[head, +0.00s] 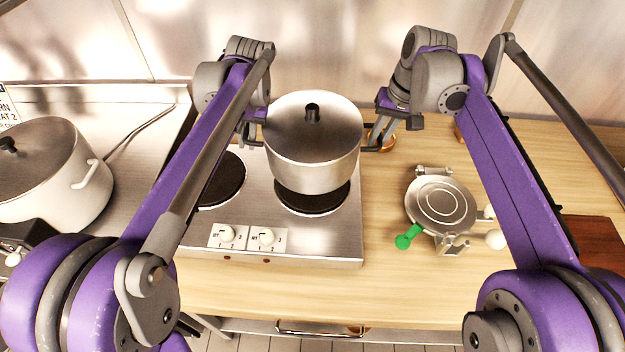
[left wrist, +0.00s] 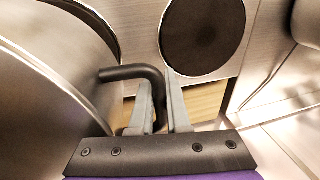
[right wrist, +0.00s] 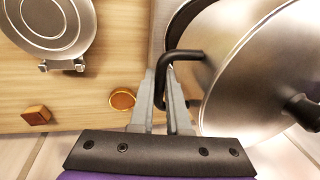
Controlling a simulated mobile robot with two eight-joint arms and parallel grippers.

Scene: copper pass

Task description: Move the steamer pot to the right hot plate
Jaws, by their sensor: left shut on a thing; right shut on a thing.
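The steamer pot (head: 313,155) is a steel pot with a domed lid and dark knob. It hangs over the right hot plate (head: 313,203), whose front part shows below it; it looks slightly raised, but the gap under it is hard to judge. The left hot plate (head: 217,180) is bare and also shows in the left wrist view (left wrist: 203,35). My left gripper (head: 250,128) is shut on the pot's left black handle (left wrist: 135,72). My right gripper (head: 388,118) is shut on its right black handle (right wrist: 181,54).
A light pot with a lid (head: 90,185) stands at the left. A round metal press (head: 440,203) with a green grip lies on the wooden counter right of the stove. A copper-coloured round item (right wrist: 122,99) and a small brown block (right wrist: 36,115) lie behind it. The counter's front strip is clear.

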